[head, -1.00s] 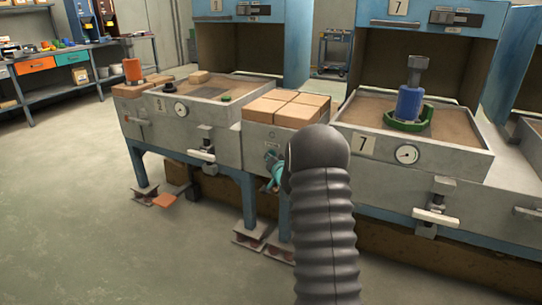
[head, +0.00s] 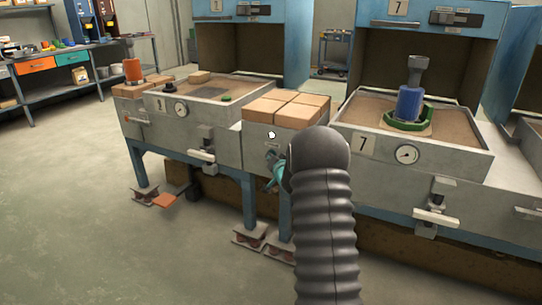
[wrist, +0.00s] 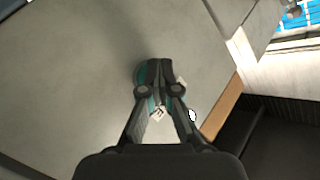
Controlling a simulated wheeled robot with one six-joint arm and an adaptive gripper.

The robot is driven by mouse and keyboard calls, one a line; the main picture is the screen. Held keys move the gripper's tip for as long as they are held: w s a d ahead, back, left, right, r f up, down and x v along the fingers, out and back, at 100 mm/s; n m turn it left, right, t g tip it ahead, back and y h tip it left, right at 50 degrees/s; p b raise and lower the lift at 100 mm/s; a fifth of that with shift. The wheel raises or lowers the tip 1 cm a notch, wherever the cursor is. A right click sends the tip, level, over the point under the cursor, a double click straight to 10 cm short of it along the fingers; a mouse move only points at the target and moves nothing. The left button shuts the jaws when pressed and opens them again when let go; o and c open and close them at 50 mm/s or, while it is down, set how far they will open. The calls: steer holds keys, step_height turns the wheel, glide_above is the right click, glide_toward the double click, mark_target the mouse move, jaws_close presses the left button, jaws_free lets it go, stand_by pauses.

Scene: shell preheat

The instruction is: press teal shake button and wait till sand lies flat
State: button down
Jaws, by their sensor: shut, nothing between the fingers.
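The teal shake button (wrist: 138,74) shows in the wrist view as a teal rim just behind my fingertips, which hide most of it. My gripper (wrist: 160,68) is shut and empty, its tips over the button; I cannot tell how far the button is pushed in. In the head view my gripper (head: 272,160) is small and partly hidden by my arm, at the front of the grey panel between two sand boxes. A small white lamp (head: 271,134) glows on that panel. Sand (head: 360,108) fills the box marked 7, around a blue block (head: 409,103) and green ring (head: 393,124).
Several tan blocks (head: 284,107) lie on top of the panel. A left sand box (head: 225,110) holds more sand, with an orange cylinder (head: 132,70) beyond its left end. An orange pedal (head: 165,199) sits low in front. The floor at left is clear.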

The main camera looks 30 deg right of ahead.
steer(key=shift+s, duration=0.1)
steer(key=shift+s+a+b, duration=0.45)
steer(key=shift+a+b, duration=0.05)
steer(key=shift+a, duration=0.15)
steer(key=shift+s+a+b, duration=0.65)
steer(key=shift+s+a, duration=0.15)
steer(key=shift+a, duration=0.2)
steer(key=shift+s+a+b, duration=0.6)
steer(key=shift+s+a, duration=0.15)
steer(key=shift+a, duration=0.2)
